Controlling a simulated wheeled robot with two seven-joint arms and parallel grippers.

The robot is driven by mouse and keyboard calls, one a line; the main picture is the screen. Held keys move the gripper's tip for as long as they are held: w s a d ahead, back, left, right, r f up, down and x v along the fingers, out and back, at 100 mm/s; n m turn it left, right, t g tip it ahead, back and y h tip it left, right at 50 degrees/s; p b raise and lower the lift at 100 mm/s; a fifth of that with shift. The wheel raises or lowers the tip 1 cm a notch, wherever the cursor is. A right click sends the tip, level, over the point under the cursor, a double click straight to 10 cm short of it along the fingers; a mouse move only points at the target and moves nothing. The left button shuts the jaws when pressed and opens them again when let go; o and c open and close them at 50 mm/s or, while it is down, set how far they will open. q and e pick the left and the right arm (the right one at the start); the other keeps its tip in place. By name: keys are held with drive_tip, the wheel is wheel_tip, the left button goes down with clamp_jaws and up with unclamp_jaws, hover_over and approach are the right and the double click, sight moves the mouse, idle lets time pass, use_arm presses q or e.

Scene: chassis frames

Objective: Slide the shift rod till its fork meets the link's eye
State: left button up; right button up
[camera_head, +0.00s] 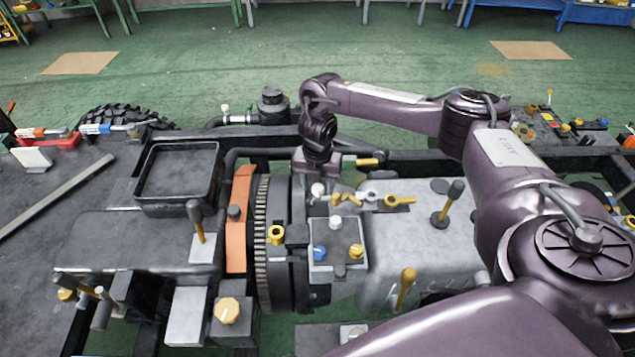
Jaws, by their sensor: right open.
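A row of small linkage parts lies on top of the grey gearbox housing (425,225), right of the toothed flywheel. A yellow forked piece (348,199), which looks like the shift rod's fork, is at its left. A yellow link with a round eye (392,201) is at its right, with a small metal piece between them. The exact gap between fork and eye is too small to tell. My right gripper (318,183) points down just left of the fork, above a pale round knob (318,189). It is open; its fingertips are hard to make out. My left gripper is out of view.
A box with blue and yellow knobs (338,243) stands in front of the linkage. Upright levers rise at the right (447,203) and front (405,288). A black open tray (180,205) and an orange plate (240,218) are to the left.

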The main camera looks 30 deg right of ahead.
sight(346, 197)
drive_tip(key=shift+s, duration=0.1)
drive_tip(key=shift+c, duration=1.3)
clamp_jaws()
drive_tip(key=s+d, duration=0.2)
drive_tip(key=d, duration=0.1)
drive_tip(key=s+d, duration=0.1)
drive_tip(key=d, duration=0.1)
drive_tip(key=shift+s+d, duration=0.1)
drive_tip(key=shift+d, duration=0.1)
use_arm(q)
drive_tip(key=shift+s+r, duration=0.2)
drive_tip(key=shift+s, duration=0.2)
use_arm(e)
drive_tip(key=shift+a, duration=0.1)
drive_tip(key=shift+o, duration=1.3)
unclamp_jaws()
